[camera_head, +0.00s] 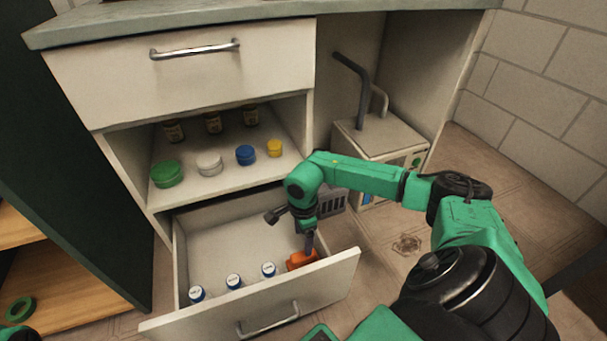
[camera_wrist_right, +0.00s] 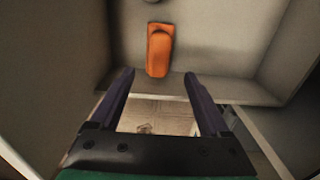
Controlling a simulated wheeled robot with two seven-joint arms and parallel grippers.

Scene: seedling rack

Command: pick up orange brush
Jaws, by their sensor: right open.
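The orange brush (camera_head: 301,260) lies in the open lower drawer, at its right front corner near the front panel. In the right wrist view the brush (camera_wrist_right: 159,52) lies on the drawer floor, beyond the fingertips and roughly centred between them. My right gripper (camera_head: 309,241) points down over that corner of the drawer and hides part of the brush in the head view. In the right wrist view its two fingers (camera_wrist_right: 159,76) are apart with nothing between them.
A grey machine (camera_head: 378,137) stands to the right.

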